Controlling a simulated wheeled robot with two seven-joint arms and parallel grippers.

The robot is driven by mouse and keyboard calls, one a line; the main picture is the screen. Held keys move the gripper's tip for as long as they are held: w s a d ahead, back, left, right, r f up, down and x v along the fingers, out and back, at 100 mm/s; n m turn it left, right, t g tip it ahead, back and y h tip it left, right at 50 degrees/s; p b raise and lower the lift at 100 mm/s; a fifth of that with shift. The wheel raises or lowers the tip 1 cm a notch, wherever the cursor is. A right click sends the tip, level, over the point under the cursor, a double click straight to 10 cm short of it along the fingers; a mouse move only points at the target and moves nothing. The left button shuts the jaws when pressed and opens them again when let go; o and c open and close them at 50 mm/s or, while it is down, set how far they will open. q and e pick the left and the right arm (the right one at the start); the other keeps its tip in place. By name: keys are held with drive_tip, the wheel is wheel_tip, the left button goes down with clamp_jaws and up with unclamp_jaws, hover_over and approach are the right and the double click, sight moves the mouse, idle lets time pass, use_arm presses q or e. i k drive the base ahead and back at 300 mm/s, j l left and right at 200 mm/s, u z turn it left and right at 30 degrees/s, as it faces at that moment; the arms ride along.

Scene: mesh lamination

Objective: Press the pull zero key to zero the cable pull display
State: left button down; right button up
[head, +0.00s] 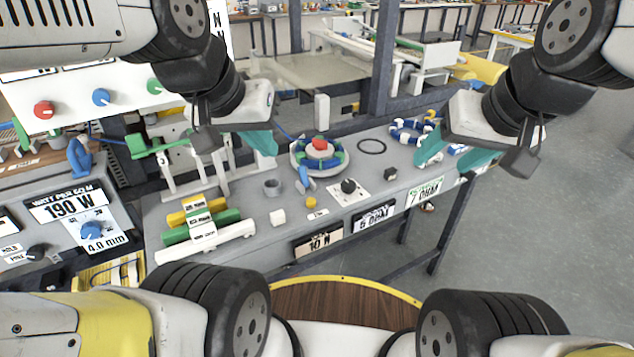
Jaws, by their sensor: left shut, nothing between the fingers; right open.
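A display plate reading 10 N (318,242) is on the front edge of the grey bench. Above it, on the bench top, is a small yellow button (311,203) with a small label (318,214) beside it, too small to read; I cannot tell for sure that it is the pull zero key. My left gripper (264,143) is shut and empty, above the bench, up and left of the button in the picture. My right gripper (452,157) is open and empty over the bench's right end, well apart from the button.
A black knob (348,187) on a white plate and a blue-green ring fixture with a red top (319,146) stand near the button. Yellow, green and white rods (202,228) lie at the left. Plates read 5 OHM (374,218) and 7 OHM (425,192).

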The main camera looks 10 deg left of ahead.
sight(310, 201)
drive_tip(key=j+z, duration=0.1)
drive_tip(key=j, duration=0.4)
drive_tip(key=k+j+z, duration=0.1)
drive_tip(key=j, duration=0.4)
drive_tip(key=k+j+z, duration=0.1)
drive_tip(key=j, duration=0.4)
drive_tip(key=k, duration=0.05)
